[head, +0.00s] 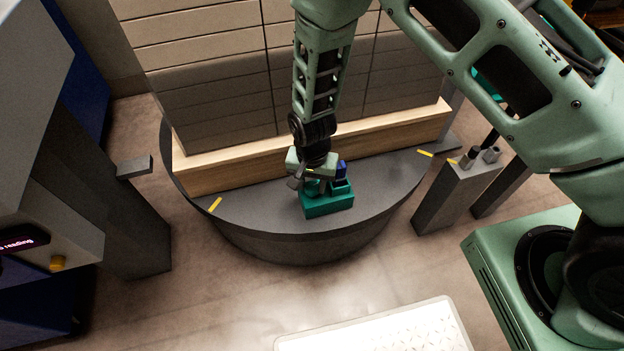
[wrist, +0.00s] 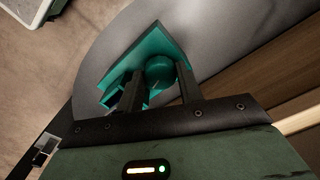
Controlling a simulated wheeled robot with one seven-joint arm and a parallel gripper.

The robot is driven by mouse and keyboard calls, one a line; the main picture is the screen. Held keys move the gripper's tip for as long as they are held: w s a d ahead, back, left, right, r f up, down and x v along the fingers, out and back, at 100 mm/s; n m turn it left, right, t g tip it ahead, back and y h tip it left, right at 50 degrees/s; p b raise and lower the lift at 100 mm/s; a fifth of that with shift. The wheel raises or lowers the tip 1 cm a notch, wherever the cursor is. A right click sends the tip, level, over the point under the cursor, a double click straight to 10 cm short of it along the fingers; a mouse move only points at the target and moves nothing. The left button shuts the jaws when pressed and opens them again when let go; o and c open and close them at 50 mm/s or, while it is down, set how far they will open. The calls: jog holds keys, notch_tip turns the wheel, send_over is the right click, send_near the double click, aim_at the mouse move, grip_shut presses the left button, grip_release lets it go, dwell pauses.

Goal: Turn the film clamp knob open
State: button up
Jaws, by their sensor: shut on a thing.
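The film clamp (head: 328,206) is a teal block on the front part of the dark round turntable (head: 262,213). Its round teal knob (wrist: 160,69) shows in the wrist view between the two dark fingers of my gripper (wrist: 157,82). The fingers are shut on the knob from either side. In the head view my gripper (head: 309,180) points down over the clamp and hides most of the knob. A dark blue part (head: 341,168) stands up beside the knob on the clamp. The knob's turn angle cannot be told.
Behind the clamp, a tall stack of reams (head: 215,75) stands on a wooden pallet (head: 235,168). A grey post (head: 460,188) with small fittings stands right of the turntable. A grey machine (head: 60,190) stands at left.

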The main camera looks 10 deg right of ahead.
aim_at(312, 186)
jog(key=n+p, duration=0.1)
jog(key=n, duration=0.2)
jog(key=shift+r+n, duration=0.1)
jog(key=shift+n, duration=0.3)
jog(key=n+p, duration=0.1)
jog(key=n, duration=0.2)
jog(key=shift+n, duration=0.3)
jog(key=n+p, duration=0.1)
jog(key=n, duration=0.2)
jog(key=shift+n, duration=0.3)
jog(key=shift+n+p, duration=0.35)
jog(key=shift+n, duration=1.35)
jog(key=o, duration=1)
notch_tip(312, 186, up, 17)
jog(key=p, duration=0.2)
